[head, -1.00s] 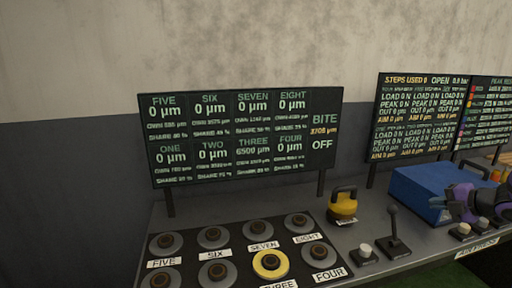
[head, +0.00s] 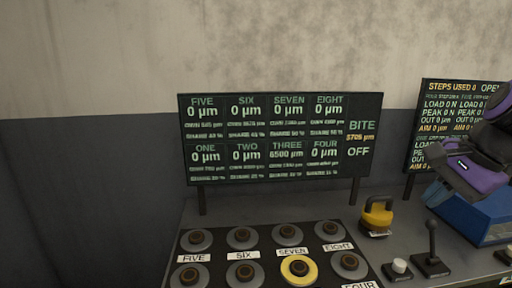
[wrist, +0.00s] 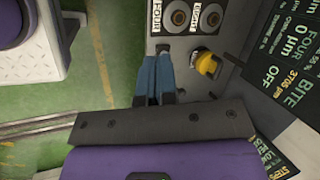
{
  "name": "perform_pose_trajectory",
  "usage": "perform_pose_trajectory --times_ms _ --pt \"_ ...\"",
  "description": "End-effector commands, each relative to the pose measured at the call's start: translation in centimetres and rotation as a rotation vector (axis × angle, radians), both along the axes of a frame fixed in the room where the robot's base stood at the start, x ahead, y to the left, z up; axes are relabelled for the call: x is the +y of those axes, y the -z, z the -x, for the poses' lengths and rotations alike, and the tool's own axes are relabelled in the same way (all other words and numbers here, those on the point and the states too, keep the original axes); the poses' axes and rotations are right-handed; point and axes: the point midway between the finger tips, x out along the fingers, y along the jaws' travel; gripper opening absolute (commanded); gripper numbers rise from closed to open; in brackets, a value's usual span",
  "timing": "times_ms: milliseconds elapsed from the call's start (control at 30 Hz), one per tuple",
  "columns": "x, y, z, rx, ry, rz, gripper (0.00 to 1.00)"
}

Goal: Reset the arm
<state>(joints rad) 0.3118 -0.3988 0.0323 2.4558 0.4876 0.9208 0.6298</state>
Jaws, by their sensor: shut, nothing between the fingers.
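My purple and black arm (head: 478,172) is at the right edge of the head view, in front of and above a blue box (head: 480,218). In the wrist view my gripper (wrist: 156,64) points towards the bench, with its two bluish fingers together and nothing between them. The fingers appear above the bench, near the button panel (wrist: 182,38) and a yellow padlock-shaped piece (wrist: 207,63). I cannot tell their exact height.
A readout board (head: 280,140) stands behind the panel of round buttons, one with a yellow ring (head: 298,269). The yellow piece also shows in the head view (head: 377,216), beside a black lever (head: 432,250) and a white knob (head: 400,268). A second board (head: 445,110) is partly behind my arm.

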Motion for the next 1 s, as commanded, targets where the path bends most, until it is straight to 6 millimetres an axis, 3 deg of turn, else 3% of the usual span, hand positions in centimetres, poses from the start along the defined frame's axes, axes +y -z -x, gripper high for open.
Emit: perform_pose_trajectory --times_ms 200,400,600,1000 --pt "1.7 -2.1 4.8 -0.171 -0.526 0.341 0.0" --pt "1.7 -3.3 7.7 -0.272 -0.882 0.59 0.0" --pt "1.4 -3.8 8.7 -0.306 -1.023 0.694 0.0" --pt "1.4 -3.8 8.7 -0.306 -1.028 0.698 0.0"
